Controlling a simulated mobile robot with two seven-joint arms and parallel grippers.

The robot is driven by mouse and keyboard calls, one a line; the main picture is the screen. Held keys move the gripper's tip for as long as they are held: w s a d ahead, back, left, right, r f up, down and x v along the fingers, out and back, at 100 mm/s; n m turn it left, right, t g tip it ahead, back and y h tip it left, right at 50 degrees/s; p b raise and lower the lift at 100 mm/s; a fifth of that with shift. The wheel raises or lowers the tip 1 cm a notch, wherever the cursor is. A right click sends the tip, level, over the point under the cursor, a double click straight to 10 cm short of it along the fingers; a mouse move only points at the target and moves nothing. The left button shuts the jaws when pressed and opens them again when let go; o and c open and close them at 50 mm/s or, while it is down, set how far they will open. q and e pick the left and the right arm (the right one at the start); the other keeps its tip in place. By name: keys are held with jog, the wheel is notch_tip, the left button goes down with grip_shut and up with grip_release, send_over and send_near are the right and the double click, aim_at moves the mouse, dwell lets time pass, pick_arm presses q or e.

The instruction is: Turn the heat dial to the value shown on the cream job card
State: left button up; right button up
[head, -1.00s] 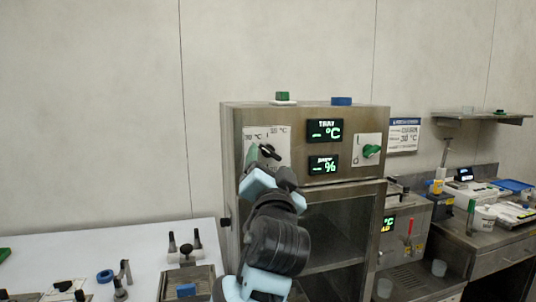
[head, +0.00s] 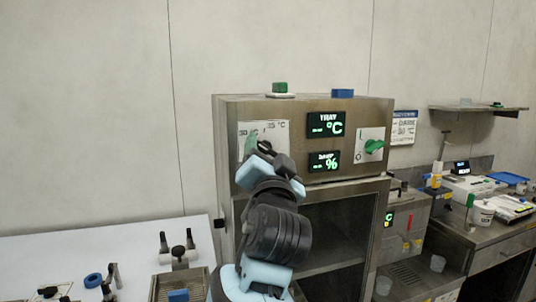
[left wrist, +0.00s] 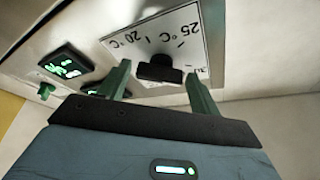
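The heat dial is a black knob (left wrist: 160,70) on a white scale plate with temperature marks, including 20 °C and 25 °C, in the left wrist view. In the head view the scale plate (head: 276,131) is on the upper left of the steel cabinet front, and my arm partly covers the dial. My left gripper (left wrist: 157,72) is open, with its green fingers on either side of the knob; contact cannot be told. A pale card with a blue header (head: 404,128) hangs right of the cabinet; its small print seems to read 30 °C. My right gripper is not in view.
The steel cabinet (head: 345,188) has two green displays and a green switch (head: 374,146) right of the dial. A white table (head: 110,245) with small tools is on the left. A cluttered steel bench (head: 480,253) is on the right.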

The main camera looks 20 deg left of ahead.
pick_arm(q)
jog(key=c, duration=0.7)
jog(key=shift+w+f+n, duration=0.1)
jog(key=shift+n, duration=0.4)
jog(key=shift+n+y, duration=0.3)
jog(key=shift+y, duration=0.1)
jog(key=o, duration=1)
jog(key=shift+c, duration=0.2)
